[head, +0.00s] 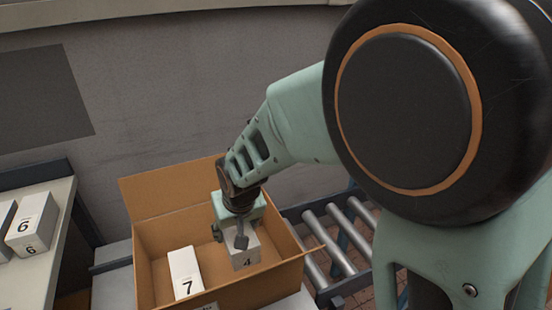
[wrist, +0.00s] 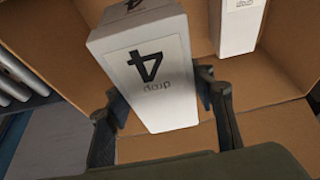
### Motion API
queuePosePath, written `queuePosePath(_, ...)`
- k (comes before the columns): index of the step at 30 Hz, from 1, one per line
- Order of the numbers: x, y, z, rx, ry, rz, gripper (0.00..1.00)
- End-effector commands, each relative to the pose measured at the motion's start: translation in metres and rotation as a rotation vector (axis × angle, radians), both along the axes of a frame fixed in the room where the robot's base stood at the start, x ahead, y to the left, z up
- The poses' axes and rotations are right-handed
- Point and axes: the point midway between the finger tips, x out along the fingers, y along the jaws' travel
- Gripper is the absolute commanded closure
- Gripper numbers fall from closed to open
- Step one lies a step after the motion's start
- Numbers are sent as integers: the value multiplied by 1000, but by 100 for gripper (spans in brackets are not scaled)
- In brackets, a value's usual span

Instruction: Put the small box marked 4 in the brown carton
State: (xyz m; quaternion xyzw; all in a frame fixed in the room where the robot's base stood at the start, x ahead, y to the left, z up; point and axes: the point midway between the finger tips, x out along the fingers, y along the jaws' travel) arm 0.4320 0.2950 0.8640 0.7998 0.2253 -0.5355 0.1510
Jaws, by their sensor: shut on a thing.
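The small white box marked 4 (head: 245,252) is inside the open brown carton (head: 155,207) in the head view, toward its right side. My gripper (head: 237,238) reaches down into the carton from above and is shut on this box. In the wrist view the box marked 4 (wrist: 148,75) stands between the two dark fingers (wrist: 165,95), its number upside down. Carton walls and floor (wrist: 285,130) show around it. Whether the box's underside touches the carton floor cannot be told.
A white box marked 7 (head: 184,272) is in the carton, left of the held box. Boxes marked 6 (head: 33,224) stand on a shelf (head: 58,218) at the left. A roller conveyor (head: 335,240) runs to the right of the carton. A grey wall is behind.

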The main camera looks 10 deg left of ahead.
Motion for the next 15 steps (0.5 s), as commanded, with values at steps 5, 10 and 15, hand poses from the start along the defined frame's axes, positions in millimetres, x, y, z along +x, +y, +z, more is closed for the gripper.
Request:
queuePosePath(5,13,-11,-21,2,-1,-1,83)
queuePosePath(10,18,-16,-28,1,-2,-1,83)
queuePosePath(15,21,-19,-53,0,2,0,83)
